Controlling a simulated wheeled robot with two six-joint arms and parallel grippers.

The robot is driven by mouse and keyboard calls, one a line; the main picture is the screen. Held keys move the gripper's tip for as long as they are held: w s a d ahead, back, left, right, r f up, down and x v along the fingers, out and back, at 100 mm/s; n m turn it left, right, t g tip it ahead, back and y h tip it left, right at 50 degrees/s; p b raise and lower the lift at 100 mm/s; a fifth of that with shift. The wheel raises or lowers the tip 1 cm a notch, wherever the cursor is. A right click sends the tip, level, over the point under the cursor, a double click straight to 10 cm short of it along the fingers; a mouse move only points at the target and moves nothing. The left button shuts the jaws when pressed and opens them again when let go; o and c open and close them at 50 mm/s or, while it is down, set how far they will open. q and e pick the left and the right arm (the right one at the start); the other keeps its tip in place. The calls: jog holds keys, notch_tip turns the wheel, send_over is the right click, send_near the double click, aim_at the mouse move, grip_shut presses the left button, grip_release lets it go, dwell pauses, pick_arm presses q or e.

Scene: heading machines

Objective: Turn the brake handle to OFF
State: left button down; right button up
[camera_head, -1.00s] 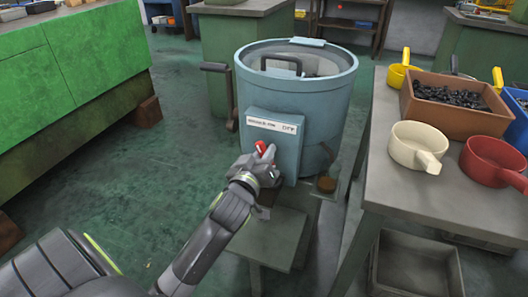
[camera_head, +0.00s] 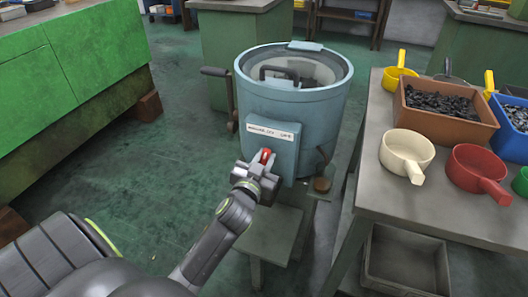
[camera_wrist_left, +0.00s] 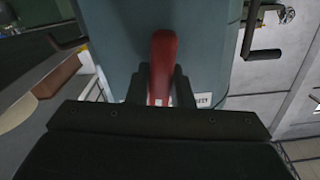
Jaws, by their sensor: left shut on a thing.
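The red brake handle (camera_head: 265,155) is on the front box of a blue-grey drum machine (camera_head: 290,120). A white label strip (camera_head: 272,131) runs along the top of that box; its print is too blurred to read surely. My left gripper (camera_head: 262,162) is at the handle, with its fingers closed around it. In the left wrist view the red handle (camera_wrist_left: 163,65) stands between the two dark fingers (camera_wrist_left: 162,85). The handle's base is hidden by the gripper. My right gripper is in neither view.
A grey table (camera_head: 388,190) at the right holds a cream scoop (camera_head: 403,150), a red scoop (camera_head: 474,165) and a brown bin (camera_head: 440,122) of dark parts. A crank handle (camera_head: 216,72) sticks out left of the drum. A green bench (camera_head: 70,75) stands at the left.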

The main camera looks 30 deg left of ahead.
pick_arm(q)
jog(key=shift+m, duration=0.5)
jog(key=shift+d+m+p, duration=0.1)
jog(key=shift+m+p, duration=0.65)
jog(key=shift+m, duration=0.25)
jog(key=shift+f+m+p, duration=0.1)
jog(key=shift+m+p, duration=0.25)
jog(key=shift+m, duration=0.55)
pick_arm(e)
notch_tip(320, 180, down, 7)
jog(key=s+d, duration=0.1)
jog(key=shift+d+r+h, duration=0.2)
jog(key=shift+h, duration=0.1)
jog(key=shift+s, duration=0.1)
pick_arm(q)
jog(key=c, duration=1.3)
grip_release()
